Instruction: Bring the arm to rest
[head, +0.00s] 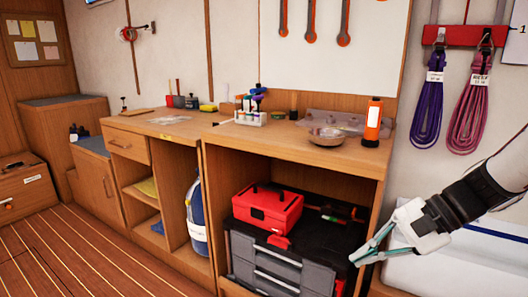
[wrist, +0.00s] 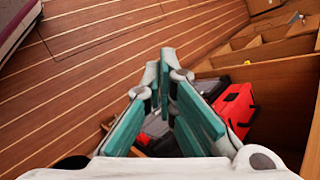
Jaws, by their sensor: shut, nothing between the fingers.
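My gripper (head: 356,263) is at the lower right of the head view, in front of the right end of the wooden workbench. My white and black arm reaches in from the right edge. In the wrist view my gripper (wrist: 160,68) shows its teal finger pads, with the tips close together and nothing held between them. It hangs in free air, apart from the bench and the toolboxes.
A red toolbox (head: 268,208) sits on a black and grey drawer case (head: 262,262) in the open bench bay. Coiled purple line (head: 428,110) and pink line (head: 470,112) hang at right. Floor is clear at left.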

